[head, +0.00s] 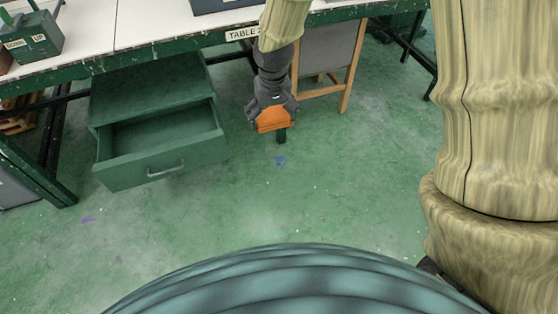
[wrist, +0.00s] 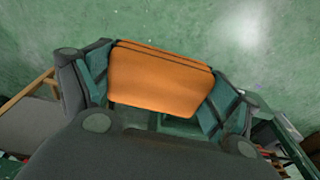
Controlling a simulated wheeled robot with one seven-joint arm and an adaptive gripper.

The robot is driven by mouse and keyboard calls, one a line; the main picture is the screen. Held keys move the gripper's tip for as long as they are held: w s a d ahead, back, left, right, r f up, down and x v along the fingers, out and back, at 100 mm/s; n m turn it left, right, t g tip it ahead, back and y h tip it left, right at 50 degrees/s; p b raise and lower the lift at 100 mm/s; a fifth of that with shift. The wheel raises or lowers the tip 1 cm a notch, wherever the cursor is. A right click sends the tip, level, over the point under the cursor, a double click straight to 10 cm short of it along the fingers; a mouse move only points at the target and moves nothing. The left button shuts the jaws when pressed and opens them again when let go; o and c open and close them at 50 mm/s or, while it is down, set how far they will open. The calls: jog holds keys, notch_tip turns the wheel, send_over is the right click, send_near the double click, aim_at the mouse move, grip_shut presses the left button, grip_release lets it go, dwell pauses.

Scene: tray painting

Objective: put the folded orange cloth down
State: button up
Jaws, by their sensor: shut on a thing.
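The folded orange cloth (head: 273,119) is held in my gripper (head: 272,112) in the head view, in the air in front of the table edge, to the right of the open drawer. In the wrist view the orange cloth (wrist: 160,80) lies between the two fingers of my gripper (wrist: 158,88), which press on its left and right sides. Green floor shows beyond it. The cloth's far side is hidden.
A green drawer (head: 160,148) stands pulled open and looks empty, under the white-topped table (head: 150,22). A wooden-framed grey chair (head: 330,52) is behind my gripper. A green box (head: 32,36) sits on the table. The floor (head: 250,205) in front is clear.

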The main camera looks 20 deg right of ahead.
aim_at(276, 114)
jog(key=shift+r, duration=0.1)
dwell(0.3)
jog(key=r+p, duration=0.1)
jog(key=p, duration=0.2)
jog(key=shift+s+p, duration=0.15)
jog(key=shift+p, duration=0.2)
jog(key=s+r+p, duration=0.1)
jog(key=p, duration=0.5)
jog(key=shift+r+p, duration=0.25)
jog(key=shift+p, duration=0.1)
jog(key=s+r+p, duration=0.1)
jog(key=p, duration=0.5)
jog(key=shift+s+r, duration=0.15)
jog(key=shift+s+p, duration=0.2)
jog(key=shift+p, duration=0.45)
jog(key=shift+s, duration=0.1)
